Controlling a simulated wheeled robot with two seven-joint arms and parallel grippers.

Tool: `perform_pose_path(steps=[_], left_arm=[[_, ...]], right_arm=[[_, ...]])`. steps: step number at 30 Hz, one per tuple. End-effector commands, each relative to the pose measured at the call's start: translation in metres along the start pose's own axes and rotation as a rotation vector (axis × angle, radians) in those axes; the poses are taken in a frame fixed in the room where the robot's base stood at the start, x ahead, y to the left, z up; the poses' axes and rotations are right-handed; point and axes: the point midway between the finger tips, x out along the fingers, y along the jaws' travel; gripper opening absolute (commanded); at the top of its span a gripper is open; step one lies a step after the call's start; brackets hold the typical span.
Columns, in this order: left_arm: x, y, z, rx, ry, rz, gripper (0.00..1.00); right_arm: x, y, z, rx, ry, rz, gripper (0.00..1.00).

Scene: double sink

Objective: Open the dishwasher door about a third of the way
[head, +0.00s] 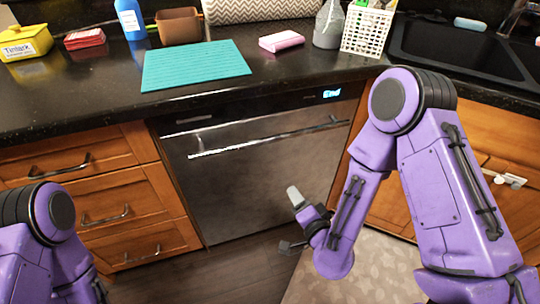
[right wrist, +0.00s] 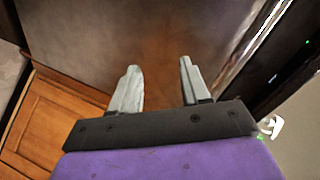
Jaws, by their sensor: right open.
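The dishwasher door (head: 235,185) is a dark metallic panel under the counter and looks shut, level with the cabinets. Its long bar handle (head: 265,138) runs across the upper part, below a strip with a lit "End" display (head: 332,93). My right gripper (head: 291,220) is low in front of the door's right side, below the handle. In the right wrist view its two pale fingers (right wrist: 159,70) are apart with nothing between them. There the door (right wrist: 110,45) lies beyond the fingers, and a shiny bar, likely the handle, is at upper right. My left gripper is out of view.
Wooden drawers (head: 125,205) stand left of the dishwasher and wooden cabinet doors (head: 387,205) right of it. The dark counter (head: 90,95) above holds a teal mat (head: 195,65) and several small items. Dark floor (head: 210,272) and a patterned mat (head: 345,280) lie in front.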

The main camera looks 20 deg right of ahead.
Motion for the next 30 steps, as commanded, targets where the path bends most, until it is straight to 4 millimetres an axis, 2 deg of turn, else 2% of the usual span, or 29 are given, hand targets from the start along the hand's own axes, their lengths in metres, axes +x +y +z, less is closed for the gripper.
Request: perform_pose_path(steps=[1, 3, 6, 9, 15, 21, 25, 30], left_arm=[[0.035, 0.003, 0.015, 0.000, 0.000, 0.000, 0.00], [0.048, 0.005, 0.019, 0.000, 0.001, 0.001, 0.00], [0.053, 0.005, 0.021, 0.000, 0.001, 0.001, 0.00], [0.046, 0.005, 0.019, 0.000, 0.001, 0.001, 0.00], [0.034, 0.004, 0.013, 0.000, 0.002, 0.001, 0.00], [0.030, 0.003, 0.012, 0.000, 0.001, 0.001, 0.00], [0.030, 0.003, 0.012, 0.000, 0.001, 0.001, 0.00], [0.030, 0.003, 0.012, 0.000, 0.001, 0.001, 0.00]], right_arm=[[0.018, -0.016, 0.004, 0.133, 0.048, -0.155, 0.46], [0.023, -0.055, -0.005, 0.295, 0.080, -0.322, 0.46], [0.021, -0.088, -0.015, 0.432, 0.094, -0.453, 0.46], [0.026, -0.104, -0.021, 0.467, 0.096, -0.484, 0.46], [0.064, -0.123, -0.032, 0.464, 0.099, -0.480, 0.46], [0.098, -0.136, -0.037, 0.460, 0.096, -0.477, 0.46], [0.109, -0.140, -0.040, 0.461, 0.096, -0.476, 0.46], [0.111, -0.141, -0.040, 0.460, 0.095, -0.475, 0.46]])
